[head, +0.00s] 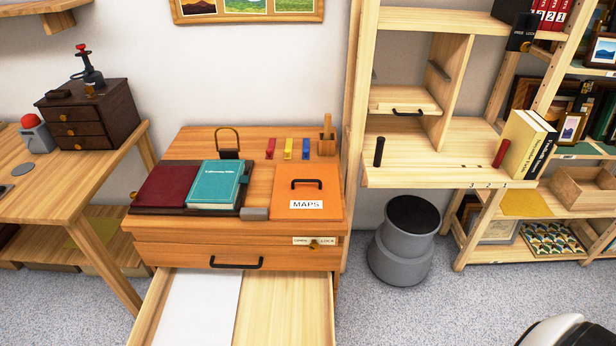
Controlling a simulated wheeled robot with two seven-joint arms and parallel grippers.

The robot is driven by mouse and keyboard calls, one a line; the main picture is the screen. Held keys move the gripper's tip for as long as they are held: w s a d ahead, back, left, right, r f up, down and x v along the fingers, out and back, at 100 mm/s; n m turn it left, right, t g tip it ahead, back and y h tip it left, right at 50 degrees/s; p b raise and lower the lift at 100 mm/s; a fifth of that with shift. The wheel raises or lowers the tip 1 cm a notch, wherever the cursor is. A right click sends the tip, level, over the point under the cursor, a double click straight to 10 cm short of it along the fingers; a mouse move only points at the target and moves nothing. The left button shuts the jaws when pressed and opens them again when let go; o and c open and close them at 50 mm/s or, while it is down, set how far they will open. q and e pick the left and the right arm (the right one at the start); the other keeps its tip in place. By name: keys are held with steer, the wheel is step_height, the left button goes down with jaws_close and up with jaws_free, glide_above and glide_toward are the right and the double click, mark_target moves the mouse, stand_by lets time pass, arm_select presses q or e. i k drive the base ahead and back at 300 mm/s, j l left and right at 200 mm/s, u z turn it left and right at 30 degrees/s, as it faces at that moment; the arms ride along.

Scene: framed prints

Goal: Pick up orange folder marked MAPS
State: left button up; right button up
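The orange folder marked MAPS (306,217) lies flat on top of the wooden cabinet, near its front right. It has a white label reading MAPS (306,204) and a dark handle (307,183) on its upper face. Neither of my grippers is in view, and nothing is touching the folder from above.
Left of the folder, a dark tray (160,211) holds a maroon book (168,187) and a teal book (217,184). Coloured clips and a wooden holder (326,146) stand behind. The cabinet's lower drawer (285,300) is open towards me. A shelf upright (358,130) rises at the right.

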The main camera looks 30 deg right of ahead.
mark_target(302, 192)
steer(key=i+l, duration=0.1)
steer(key=l, duration=0.35)
steer(key=i+l+z, duration=0.1)
steer(key=l, duration=0.35)
steer(key=i+l+z, duration=0.1)
steer(key=l, duration=0.35)
